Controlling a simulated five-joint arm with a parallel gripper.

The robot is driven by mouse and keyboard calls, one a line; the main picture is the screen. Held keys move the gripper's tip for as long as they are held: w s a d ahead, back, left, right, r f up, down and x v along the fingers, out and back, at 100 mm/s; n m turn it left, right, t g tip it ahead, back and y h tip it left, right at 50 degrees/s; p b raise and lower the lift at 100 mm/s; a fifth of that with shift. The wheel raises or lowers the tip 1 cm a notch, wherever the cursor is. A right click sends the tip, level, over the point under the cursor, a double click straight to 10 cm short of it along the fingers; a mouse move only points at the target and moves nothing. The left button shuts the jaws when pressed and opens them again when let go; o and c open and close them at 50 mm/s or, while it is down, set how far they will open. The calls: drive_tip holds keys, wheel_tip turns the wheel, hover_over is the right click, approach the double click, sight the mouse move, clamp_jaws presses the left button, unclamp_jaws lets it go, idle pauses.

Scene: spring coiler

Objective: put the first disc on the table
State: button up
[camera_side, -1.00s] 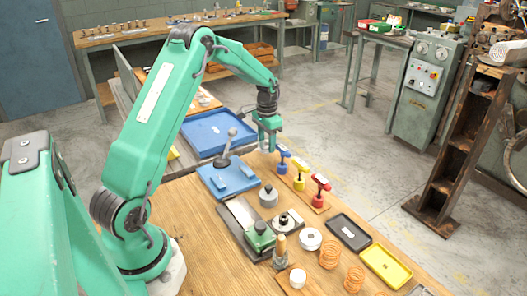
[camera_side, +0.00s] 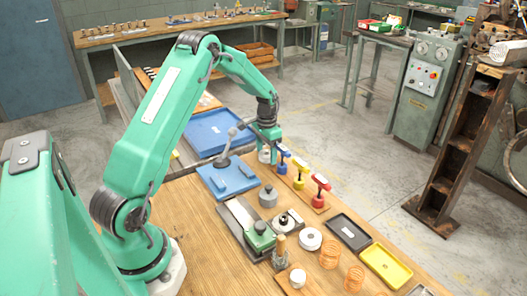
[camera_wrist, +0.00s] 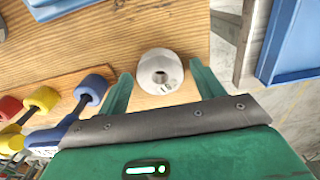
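A pale metal disc (camera_wrist: 160,71) with a central hole lies on the wooden table in the wrist view. My gripper's two green fingers stand on either side of it, with a gap on each side, so my gripper (camera_side: 268,146) is open around it. In the side view the disc (camera_side: 264,155) shows small and pale just below the fingers, partly hidden by them. Another pale disc with a hole (camera_side: 311,239) lies further forward on the table (camera_side: 195,235).
Blue, yellow and red-handled toggle clamps (camera_side: 300,172) stand close to the right of my gripper. A blue plate with a lever (camera_side: 228,176) is to its left. A blue tray (camera_side: 208,131) is behind. A black tray (camera_side: 350,232) and a yellow tray (camera_side: 386,266) lie at the front right.

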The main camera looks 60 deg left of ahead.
drive_tip(key=shift+r, duration=0.2)
wheel_tip(320, 180, up, 12)
idle(0.9)
idle(0.5)
drive_tip(key=s+d+r+t, duration=0.3)
drive_tip(key=s+d+r, duration=0.6)
drive_tip(key=d+r, duration=0.4)
drive_tip(key=s+d+t, duration=0.1)
drive_tip(key=s+d, duration=0.4)
drive_tip(key=s, duration=0.3)
drive_tip(key=s+d+f+t, duration=0.1)
drive_tip(key=s+d, duration=0.4)
drive_tip(key=s, duration=0.3)
drive_tip(key=shift+d+t, duration=0.25)
drive_tip(key=shift+t, duration=0.05)
